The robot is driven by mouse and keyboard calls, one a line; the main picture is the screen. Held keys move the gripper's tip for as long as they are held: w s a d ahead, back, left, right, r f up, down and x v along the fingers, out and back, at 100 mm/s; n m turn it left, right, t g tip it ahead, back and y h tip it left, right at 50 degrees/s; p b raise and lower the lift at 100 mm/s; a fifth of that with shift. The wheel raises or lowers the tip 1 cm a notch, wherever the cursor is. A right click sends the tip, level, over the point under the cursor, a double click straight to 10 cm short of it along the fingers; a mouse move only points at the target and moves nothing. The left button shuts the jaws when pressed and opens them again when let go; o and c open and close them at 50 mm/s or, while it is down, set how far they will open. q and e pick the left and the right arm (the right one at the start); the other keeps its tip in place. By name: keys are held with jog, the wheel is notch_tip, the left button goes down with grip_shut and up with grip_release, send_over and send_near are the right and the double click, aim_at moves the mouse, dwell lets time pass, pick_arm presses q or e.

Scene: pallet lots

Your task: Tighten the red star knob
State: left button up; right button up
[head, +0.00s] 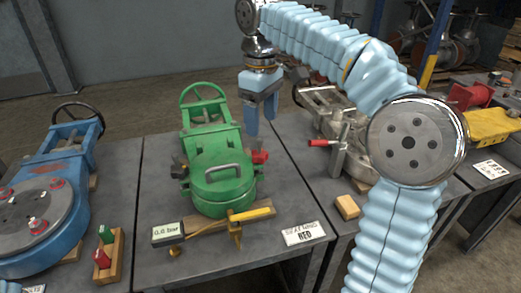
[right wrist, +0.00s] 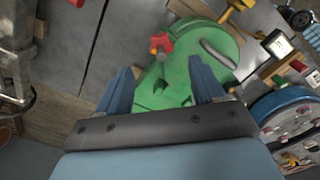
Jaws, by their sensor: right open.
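The red star knob (head: 259,157) sticks out from the right side of the green machine (head: 222,183) in the head view. In the right wrist view the red knob (right wrist: 161,43) shows just beyond the space between the fingers, at the edge of the green body (right wrist: 185,85). My right gripper (head: 261,122) points down with its two blue fingers apart and nothing between them. It hangs above and behind the knob, not touching it as far as I can see. In the right wrist view its fingers (right wrist: 160,66) are spread wide. My left gripper is not in view.
A metal fixture with a red-handled clamp (head: 318,143) stands at right. The bench has bare room around the white card (head: 304,234).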

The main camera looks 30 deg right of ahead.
aim_at(261, 141)
notch_tip(261, 141, down, 9)
jog(key=shift+b, duration=0.75)
jog(key=shift+c, duration=0.3)
jog(key=c, duration=1)
jog(key=shift+r, duration=0.1)
